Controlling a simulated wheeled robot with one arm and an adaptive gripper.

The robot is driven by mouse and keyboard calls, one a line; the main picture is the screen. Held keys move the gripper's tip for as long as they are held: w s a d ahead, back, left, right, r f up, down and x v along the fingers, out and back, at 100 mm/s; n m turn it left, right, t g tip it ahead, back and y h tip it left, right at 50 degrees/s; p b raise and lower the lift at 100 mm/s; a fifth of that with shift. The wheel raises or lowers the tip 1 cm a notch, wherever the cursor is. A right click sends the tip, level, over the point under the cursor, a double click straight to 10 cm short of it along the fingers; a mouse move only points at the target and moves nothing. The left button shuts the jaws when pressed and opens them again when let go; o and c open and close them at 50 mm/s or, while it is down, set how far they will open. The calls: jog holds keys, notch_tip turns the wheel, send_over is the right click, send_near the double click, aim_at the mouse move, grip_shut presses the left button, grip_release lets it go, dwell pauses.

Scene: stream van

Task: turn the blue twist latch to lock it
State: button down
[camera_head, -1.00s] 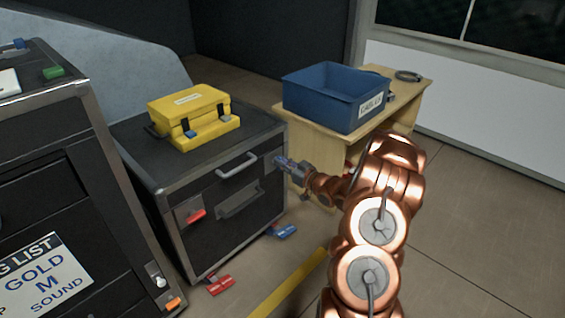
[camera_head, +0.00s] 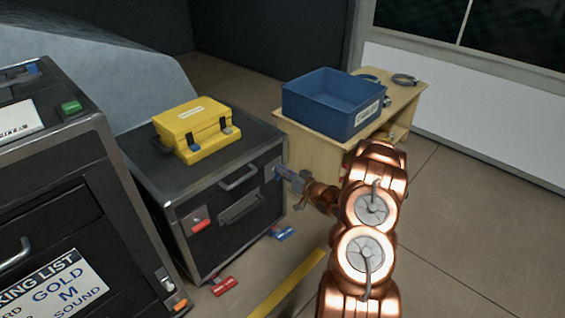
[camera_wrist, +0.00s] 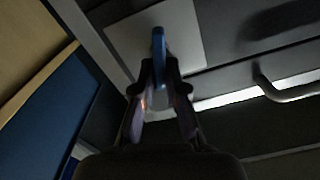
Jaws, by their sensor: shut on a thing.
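The blue twist latch (camera_wrist: 159,42) shows in the wrist view as a narrow blue handle in front of a light grey plate (camera_wrist: 190,40) on the dark case. My gripper (camera_wrist: 160,85) is shut on the handle, one finger on each side. In the head view my gripper (camera_head: 288,175) meets the upper right of the front of the black case (camera_head: 160,182). There it hides most of the latch, and only a little blue shows.
A red latch (camera_head: 200,226) is at the front's left. A silver handle (camera_head: 238,178) lies between them. A yellow case (camera_head: 192,122) stands on top. A blue bin (camera_head: 325,110) sits on a wooden table (camera_head: 408,98). Red (camera_head: 223,286) and blue (camera_head: 281,233) pieces lie on the floor.

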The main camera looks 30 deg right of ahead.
jog(key=m+p, duration=0.2)
jog(key=p, duration=0.1)
jog(key=m+p, duration=0.1)
jog(key=p, duration=0.1)
jog(key=shift+w+d+r+m, duration=0.2)
jog(key=shift+w+r+m, duration=0.05)
jog(key=shift+r+m, duration=0.15)
jog(key=m+p, duration=0.2)
jog(key=shift+d+f+m, duration=0.1)
jog(key=shift+f+m, duration=0.15)
jog(key=shift+m, duration=0.15)
jog(key=m, duration=0.1)
jog(key=m+p, duration=0.1)
jog(key=shift+w+d+f+m, duration=0.1)
jog(key=shift+d+f+m, duration=0.1)
jog(key=shift+m, duration=0.1)
jog(key=shift+f+m+p, duration=0.15)
jog(key=shift+m+p, duration=0.05)
jog(key=shift+m, duration=0.95)
jog(key=shift+f+m+p, duration=0.15)
jog(key=shift+m+p, duration=0.05)
jog(key=shift+m, duration=0.95)
jog(key=c, duration=1.2)
grip_release()
jog(key=shift+w+a+f, duration=0.1)
jog(key=shift+f, duration=0.1)
jog(key=shift+s+f, duration=0.1)
jog(key=shift+s, duration=0.1)
